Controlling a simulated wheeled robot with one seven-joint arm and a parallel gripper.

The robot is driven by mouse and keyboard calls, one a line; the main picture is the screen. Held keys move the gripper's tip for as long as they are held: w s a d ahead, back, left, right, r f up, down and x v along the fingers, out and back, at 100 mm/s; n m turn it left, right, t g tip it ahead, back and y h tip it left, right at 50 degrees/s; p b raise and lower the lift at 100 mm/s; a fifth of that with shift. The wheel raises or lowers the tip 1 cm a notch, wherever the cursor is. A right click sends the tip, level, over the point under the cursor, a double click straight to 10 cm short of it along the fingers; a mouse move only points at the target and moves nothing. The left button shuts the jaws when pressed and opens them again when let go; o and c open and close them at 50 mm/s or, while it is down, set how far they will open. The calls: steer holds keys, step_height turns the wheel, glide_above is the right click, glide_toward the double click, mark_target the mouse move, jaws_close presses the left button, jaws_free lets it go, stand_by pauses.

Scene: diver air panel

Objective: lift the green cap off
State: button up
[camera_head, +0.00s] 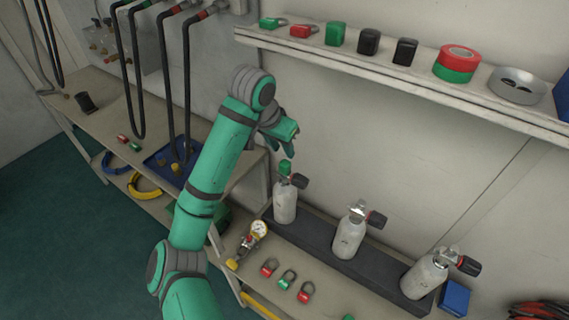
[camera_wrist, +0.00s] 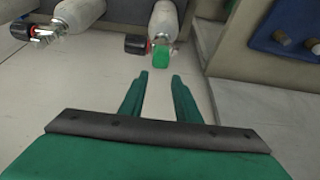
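The green cap (camera_head: 285,167) sits on top of the leftmost white cylinder (camera_head: 285,203) in the head view. In the wrist view the green cap (camera_wrist: 161,56) lies just beyond the fingertips, at the valve end of that cylinder (camera_wrist: 166,18). My gripper (camera_head: 288,150) is just above the cap in the head view. In the wrist view my gripper (camera_wrist: 159,74) is open, with nothing between its two fingers. The cap and the fingers look apart.
Two more cylinders, the middle one (camera_head: 349,235) and the right one (camera_head: 424,275), stand in the dark rack with black knobs. A pressure gauge (camera_head: 259,229) and several padlocks lie in front. A shelf (camera_head: 400,70) with blocks and tape rolls runs along the wall above.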

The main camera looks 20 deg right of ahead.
mark_target(287, 160)
steer(key=x, duration=0.7)
steer(key=shift+s+a+f, duration=0.15)
steer(key=shift+s+f, duration=0.05)
steer(key=shift+d+f, duration=0.25)
steer(key=c, duration=0.7)
